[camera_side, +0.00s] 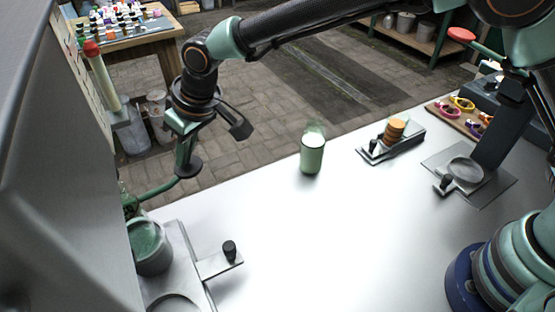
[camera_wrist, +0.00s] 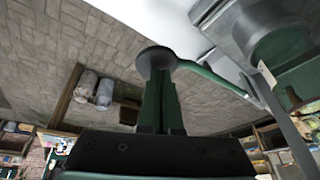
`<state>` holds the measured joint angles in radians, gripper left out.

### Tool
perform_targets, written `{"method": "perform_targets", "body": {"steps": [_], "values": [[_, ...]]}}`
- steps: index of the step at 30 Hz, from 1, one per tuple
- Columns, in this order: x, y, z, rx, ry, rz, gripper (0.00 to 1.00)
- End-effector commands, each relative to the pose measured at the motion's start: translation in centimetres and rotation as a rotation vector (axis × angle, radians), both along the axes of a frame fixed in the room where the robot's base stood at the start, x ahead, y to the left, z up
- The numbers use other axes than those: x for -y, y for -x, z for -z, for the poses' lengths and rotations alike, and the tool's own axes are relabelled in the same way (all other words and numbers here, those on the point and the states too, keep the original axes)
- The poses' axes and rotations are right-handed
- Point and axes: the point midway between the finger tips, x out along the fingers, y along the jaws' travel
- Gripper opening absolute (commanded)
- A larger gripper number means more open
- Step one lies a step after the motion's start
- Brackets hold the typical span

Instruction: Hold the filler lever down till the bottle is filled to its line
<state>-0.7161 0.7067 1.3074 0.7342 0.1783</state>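A green lever (camera_side: 160,190) runs from the grey machine at left to a dark round pad (camera_side: 188,167). My gripper (camera_side: 186,158) points down with its tips at that pad, seemingly touching it. In the wrist view, my gripper's two green fingers (camera_wrist: 160,128) lie together with no clear gap, and the pad (camera_wrist: 157,58) is at their tips. The lever (camera_wrist: 218,78) leads off to the right there. A green-tinted open vessel (camera_side: 150,247) stands at the machine's foot; its fill line cannot be made out. A pale green glass (camera_side: 312,155) with white content stands mid-bench.
A grey plate with a black-knobbed handle (camera_side: 229,250) lies beside the vessel. A slide with stacked orange discs (camera_side: 394,131) and a grey stand with a round plate (camera_side: 466,170) are at right. A red disc (camera_side: 461,34) is on a green rod. The bench middle (camera_side: 300,240) is clear.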

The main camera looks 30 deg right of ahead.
Motion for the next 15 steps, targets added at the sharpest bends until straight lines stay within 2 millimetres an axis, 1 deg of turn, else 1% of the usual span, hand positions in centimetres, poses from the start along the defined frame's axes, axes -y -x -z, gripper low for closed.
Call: {"method": "perform_targets", "body": {"steps": [8,15], "values": [[0.0,0.0,0.3,-0.002,0.001,0.000,0.00],[0.2,0.0,1.5,-0.001,0.002,0.000,0.00]]}}
